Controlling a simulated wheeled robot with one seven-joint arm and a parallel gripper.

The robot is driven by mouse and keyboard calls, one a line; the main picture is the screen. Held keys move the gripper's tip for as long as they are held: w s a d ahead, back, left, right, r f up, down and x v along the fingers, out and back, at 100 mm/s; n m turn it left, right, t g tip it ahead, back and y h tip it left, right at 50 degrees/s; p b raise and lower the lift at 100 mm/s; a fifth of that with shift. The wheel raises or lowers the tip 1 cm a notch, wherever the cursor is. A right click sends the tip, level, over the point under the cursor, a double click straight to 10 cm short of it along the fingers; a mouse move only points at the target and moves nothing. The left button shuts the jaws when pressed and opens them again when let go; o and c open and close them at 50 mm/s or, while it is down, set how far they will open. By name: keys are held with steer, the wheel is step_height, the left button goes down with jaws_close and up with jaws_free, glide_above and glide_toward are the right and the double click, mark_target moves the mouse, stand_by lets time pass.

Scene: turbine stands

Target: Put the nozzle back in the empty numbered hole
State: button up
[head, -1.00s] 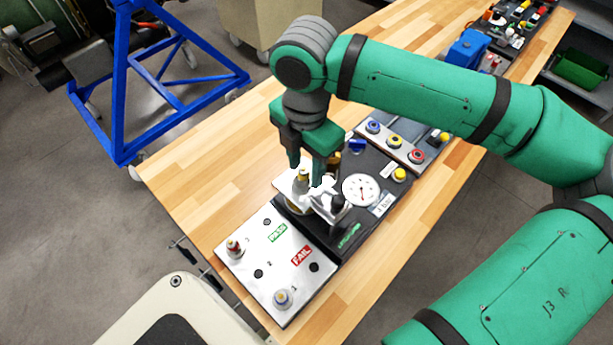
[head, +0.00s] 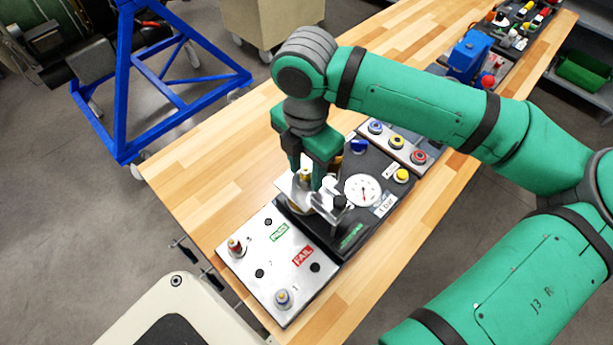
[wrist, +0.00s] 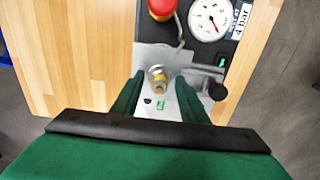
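A nozzle with a brass-coloured top (head: 305,175) stands in the metal fixture of the test stand (head: 350,222). It also shows in the wrist view (wrist: 158,80), between my fingers. My gripper (head: 307,178) points down around this nozzle. Its fingers (wrist: 158,100) are apart, with a gap visible on each side of the nozzle. The silver numbered plate (head: 248,262) lies in front of the fixture. One nozzle (head: 235,247) stands at its left corner and another (head: 283,298) near the number 1. A dark empty hole (head: 260,273) lies between them, near the number 2.
Another dark hole (head: 315,267) is beside the red FAIL label (head: 302,256); a green PASS label (head: 279,232) is above. A pressure gauge (head: 363,190), a black-knobbed clamp lever (head: 340,200) and a red button (wrist: 161,8) are close to my gripper. Bare wooden bench (head: 205,165) lies left.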

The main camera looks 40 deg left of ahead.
mark_target(306, 168)
jaws_close()
steer(key=shift+s+a+r, duration=0.1)
steer(key=shift+r, duration=0.15)
steer(key=shift+r, duration=0.45)
stand_by(0.4)
steer(key=shift+w+r, duration=0.2)
steer(key=shift+r, duration=0.65)
steer(key=shift+s+r, duration=0.15)
steer(key=shift+r, duration=1.15)
